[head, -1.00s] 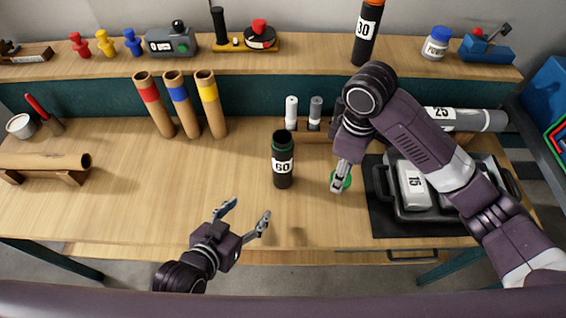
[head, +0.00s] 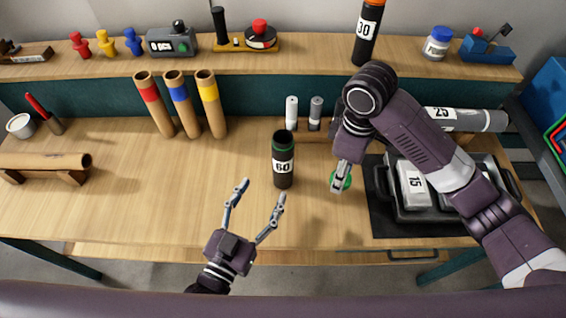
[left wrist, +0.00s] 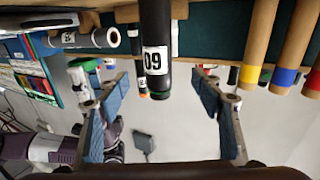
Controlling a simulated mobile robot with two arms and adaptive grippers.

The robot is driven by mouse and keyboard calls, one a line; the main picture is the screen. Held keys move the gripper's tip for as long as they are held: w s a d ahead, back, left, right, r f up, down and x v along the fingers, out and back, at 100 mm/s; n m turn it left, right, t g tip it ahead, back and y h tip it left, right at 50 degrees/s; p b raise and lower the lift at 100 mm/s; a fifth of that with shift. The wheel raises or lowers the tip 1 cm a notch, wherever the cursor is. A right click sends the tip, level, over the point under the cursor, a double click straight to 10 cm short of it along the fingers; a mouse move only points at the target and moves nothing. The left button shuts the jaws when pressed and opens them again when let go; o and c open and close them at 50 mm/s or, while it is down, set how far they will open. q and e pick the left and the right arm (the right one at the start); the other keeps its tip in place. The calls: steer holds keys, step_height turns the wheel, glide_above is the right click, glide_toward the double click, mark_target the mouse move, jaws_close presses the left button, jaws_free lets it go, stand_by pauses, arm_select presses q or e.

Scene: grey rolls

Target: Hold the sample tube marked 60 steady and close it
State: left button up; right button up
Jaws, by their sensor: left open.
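The black sample tube marked 60 (head: 283,170) stands upright on the bench, its green-rimmed top open. In the left wrist view, the tube (left wrist: 156,35) hangs inverted in the picture, between the two fingers and beyond them. My left gripper (head: 260,194) is open and empty, in front of the tube and to its left, fingers pointing toward it, not touching. My right gripper (head: 341,178) is over the bench to the right of the tube, with a green cap (head: 342,180) at its fingertips. Its fingers partly hide the cap.
A rack with two small cylinders (head: 292,112) stands behind the tube. Three banded cardboard tubes (head: 182,103) stand at the back left.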

mark_target(279, 166)
arm_select(q)
steer(key=p+x, duration=0.1)
steer(key=x, duration=0.5)
steer(key=shift+r+p, duration=0.1)
steer(key=shift+p, duration=0.3)
arm_select(e)
steer(key=shift+r, duration=0.85)
arm_select(q)
steer(key=shift+w+d, duration=0.15)
steer(key=shift+w, duration=0.25)
steer(key=shift+w, duration=0.1)
arm_select(e)
steer(key=shift+r, duration=0.15)
arm_select(q)
steer(key=p+x, duration=0.1)
steer(key=x, duration=0.3)
steer(key=shift+d+p, duration=0.25)
steer(key=shift+p, duration=0.15)
arm_select(e)
steer(key=shift+r, duration=0.8)
arm_select(q)
steer(key=shift+w+d, duration=0.15)
steer(key=shift+w, duration=0.25)
steer(key=shift+c, duration=0.6)
